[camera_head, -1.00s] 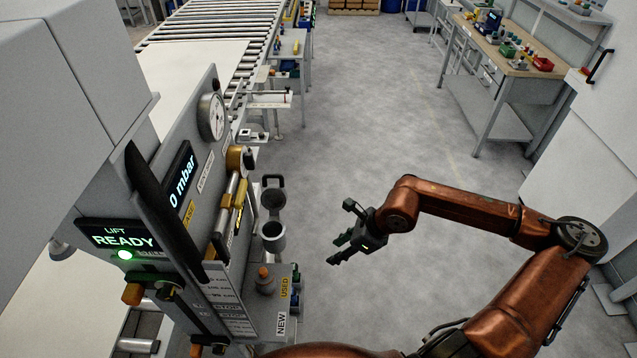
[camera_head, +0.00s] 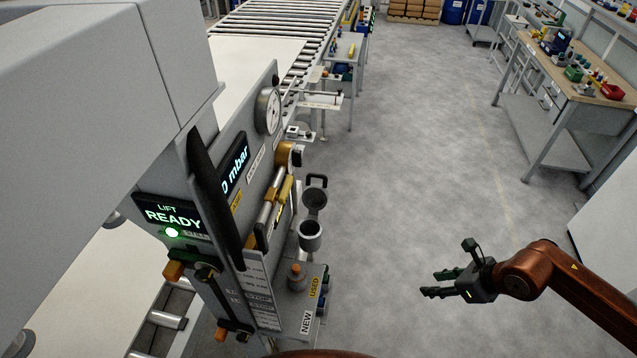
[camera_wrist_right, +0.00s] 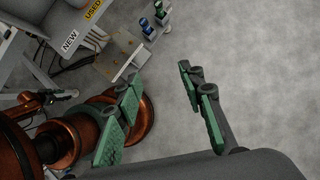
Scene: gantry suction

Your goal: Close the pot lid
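The grey pot (camera_head: 311,236) is a small round cup on the side of the lift's panel, right of centre-left in the head view. Its lid (camera_head: 315,199) stands open, tilted up behind the pot, with a loop handle (camera_head: 316,181) at its top. My right gripper (camera_head: 447,269) is well to the right of the pot, apart from it, with its fingers pointing left. It also shows in the right wrist view (camera_wrist_right: 160,74), its green-padded fingers spread and nothing between them. The pot and lid do not show in the wrist view. My left gripper is not in view.
The lift panel (camera_head: 200,215) with a READY display fills the left. A shelf below the pot carries an orange-topped knob (camera_head: 296,272) and NEW and USED labels. A roller conveyor (camera_head: 275,22) runs behind. A workbench (camera_head: 570,85) stands right. Floor right of the pot is clear.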

